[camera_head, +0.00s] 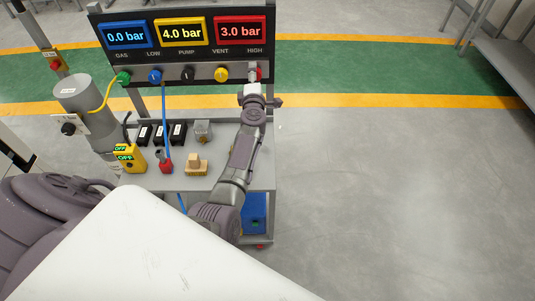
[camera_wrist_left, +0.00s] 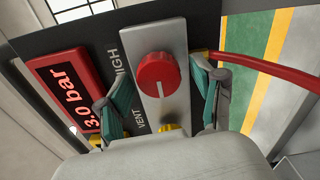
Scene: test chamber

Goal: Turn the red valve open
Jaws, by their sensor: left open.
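The red valve (camera_wrist_left: 158,74) is a round knob with a pale pointer line, on a grey plate beside the word HIGH in the left wrist view. My left gripper (camera_wrist_left: 160,88) is open, with one teal-padded finger on each side of the knob and visible gaps to it. In the head view my left gripper (camera_head: 257,92) is at the right end of the gauge panel and largely hides the valve there. The red display (camera_head: 241,32) reads 3.0 bar. My right gripper is not in view.
The gauge panel (camera_head: 180,62) also has blue and yellow displays and green, blue, black and yellow knobs. A red hose (camera_wrist_left: 265,67) runs off beside the valve. The cart top (camera_head: 215,178) below holds small devices.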

